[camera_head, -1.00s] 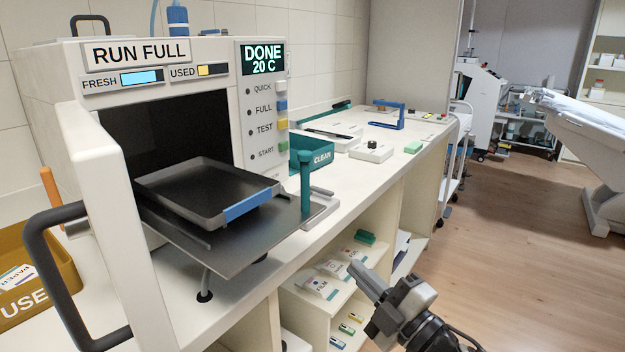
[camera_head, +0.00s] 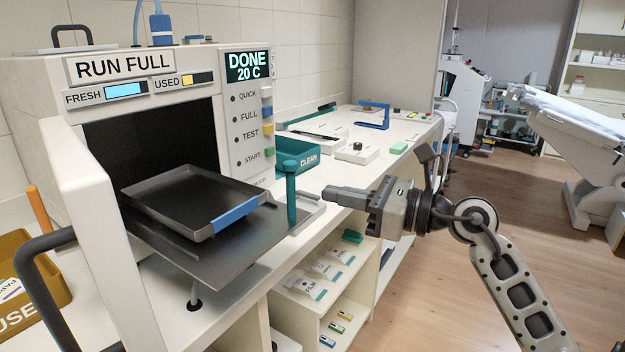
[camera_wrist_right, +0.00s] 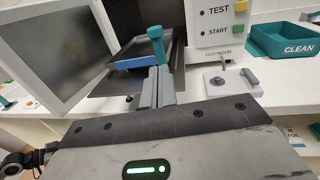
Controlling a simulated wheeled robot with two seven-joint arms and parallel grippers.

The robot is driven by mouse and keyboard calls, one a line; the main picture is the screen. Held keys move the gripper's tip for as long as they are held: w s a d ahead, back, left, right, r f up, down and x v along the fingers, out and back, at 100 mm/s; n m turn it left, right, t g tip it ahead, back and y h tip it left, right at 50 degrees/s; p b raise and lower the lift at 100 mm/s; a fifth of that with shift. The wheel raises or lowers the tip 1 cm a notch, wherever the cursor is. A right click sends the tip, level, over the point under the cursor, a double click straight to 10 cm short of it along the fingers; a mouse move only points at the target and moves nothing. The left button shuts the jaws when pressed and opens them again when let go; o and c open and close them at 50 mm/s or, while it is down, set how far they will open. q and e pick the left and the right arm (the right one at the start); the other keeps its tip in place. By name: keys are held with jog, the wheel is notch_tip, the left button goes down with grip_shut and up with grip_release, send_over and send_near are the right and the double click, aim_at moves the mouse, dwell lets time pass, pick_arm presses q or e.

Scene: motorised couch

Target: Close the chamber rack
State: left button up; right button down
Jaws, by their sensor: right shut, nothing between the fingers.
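The chamber rack (camera_head: 225,262) is a dark flat plate sticking out of the front of the white chamber machine (camera_head: 30,105). A dark tray (camera_head: 175,196) with a blue front grip (camera_head: 238,209) lies on it. A teal post (camera_head: 291,192) stands upright by the rack's right side. My right gripper (camera_head: 326,195) is shut and empty, just right of the post in the head view. In the right wrist view the shut fingers (camera_wrist_right: 157,84) point toward the post (camera_wrist_right: 156,46) and the tray's blue grip (camera_wrist_right: 135,63). I cannot tell whether they touch the post.
The machine's white door (camera_head: 85,235) stands open at left with a dark handle (camera_head: 35,275). A teal CLEAN bin (camera_head: 300,158) and small items sit on the counter behind. Shelves (camera_head: 325,300) lie below the counter.

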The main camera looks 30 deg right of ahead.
jog(key=shift+p+x, duration=0.65)
jog(key=shift+x, duration=1.8)
